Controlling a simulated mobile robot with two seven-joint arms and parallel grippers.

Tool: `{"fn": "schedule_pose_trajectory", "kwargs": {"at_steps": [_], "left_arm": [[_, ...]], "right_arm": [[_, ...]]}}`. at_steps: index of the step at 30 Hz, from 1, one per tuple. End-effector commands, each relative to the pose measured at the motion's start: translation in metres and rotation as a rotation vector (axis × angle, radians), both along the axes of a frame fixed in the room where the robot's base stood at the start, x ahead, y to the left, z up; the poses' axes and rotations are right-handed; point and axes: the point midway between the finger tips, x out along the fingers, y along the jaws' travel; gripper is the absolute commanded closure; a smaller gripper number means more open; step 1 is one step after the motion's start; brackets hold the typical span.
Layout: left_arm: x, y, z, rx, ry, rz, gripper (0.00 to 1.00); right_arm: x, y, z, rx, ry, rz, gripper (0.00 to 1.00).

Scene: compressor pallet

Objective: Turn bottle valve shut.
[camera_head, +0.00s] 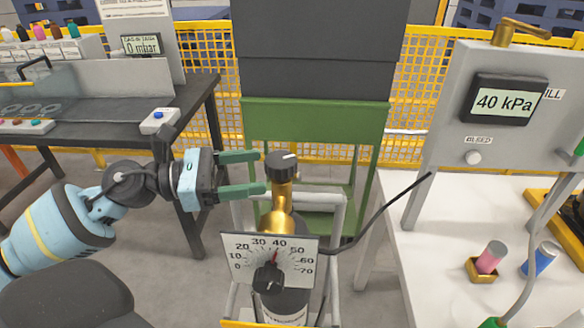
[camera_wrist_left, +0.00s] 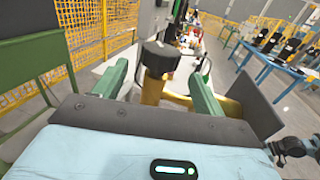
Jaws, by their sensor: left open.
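The bottle valve has a black knob (camera_head: 281,165) with a white mark, on top of a brass valve body (camera_head: 280,197). The bottle (camera_head: 285,304) stands below, partly hidden by a dial plate (camera_head: 268,252) with a red needle near 40. My left gripper (camera_head: 261,173) is open, its green fingers level and pointing right at the valve. The fingertips reach the knob's left side; I cannot tell whether they touch it. In the left wrist view the knob (camera_wrist_left: 160,57) shows between and just beyond the fingertips (camera_wrist_left: 160,76). My right gripper is not in view.
A grey panel (camera_head: 450,120) reading 40 kPa stands on a white table (camera_head: 430,245) at right, with a black hose running toward the valve. A grey frame (camera_head: 337,215) surrounds the bottle. A green stand (camera_head: 315,118) is behind; a dark bench (camera_head: 100,128) is at left.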

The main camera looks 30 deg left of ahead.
Motion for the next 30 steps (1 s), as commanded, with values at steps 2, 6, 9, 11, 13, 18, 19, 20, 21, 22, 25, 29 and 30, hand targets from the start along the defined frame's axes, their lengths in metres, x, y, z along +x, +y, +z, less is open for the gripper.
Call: {"fn": "schedule_pose_trajectory", "kwargs": {"at_steps": [2,6,9,11,13,18,19,20,21,22,25,29,30], "left_arm": [[0.001,-0.001,0.001,-0.002,-0.001,0.001,0.29],[0.007,-0.007,0.002,-0.004,-0.001,0.002,0.29],[0.013,-0.013,0.003,-0.006,-0.002,0.002,0.29],[0.016,-0.018,0.003,-0.005,-0.002,0.001,0.29],[0.021,-0.023,0.004,-0.007,-0.001,0.002,0.29],[0.032,-0.036,0.004,-0.008,-0.002,0.002,0.29],[0.034,-0.039,0.004,-0.007,-0.001,0.002,0.29],[0.036,-0.041,0.004,-0.007,-0.003,0.002,0.29],[0.039,-0.044,0.004,-0.009,-0.001,0.003,0.29],[0.041,-0.046,0.004,-0.009,-0.001,0.004,0.29],[0.046,-0.052,0.003,-0.009,0.0,0.003,0.29],[0.05,-0.057,0.001,-0.008,0.003,0.003,0.29],[0.05,-0.057,0.001,-0.008,0.003,0.003,0.29]], "right_arm": [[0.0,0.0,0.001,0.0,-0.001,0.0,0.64],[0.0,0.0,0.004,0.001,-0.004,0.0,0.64],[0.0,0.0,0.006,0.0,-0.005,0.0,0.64],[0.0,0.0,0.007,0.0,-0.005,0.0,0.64],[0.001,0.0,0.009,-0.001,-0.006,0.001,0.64],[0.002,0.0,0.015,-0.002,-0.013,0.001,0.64],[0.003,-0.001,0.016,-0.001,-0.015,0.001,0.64],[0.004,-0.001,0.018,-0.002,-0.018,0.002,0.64],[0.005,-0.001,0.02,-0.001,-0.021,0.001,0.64],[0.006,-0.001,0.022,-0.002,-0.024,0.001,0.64],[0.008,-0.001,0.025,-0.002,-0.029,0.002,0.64],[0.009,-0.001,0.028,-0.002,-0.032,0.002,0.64],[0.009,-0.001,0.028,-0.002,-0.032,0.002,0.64]]}}
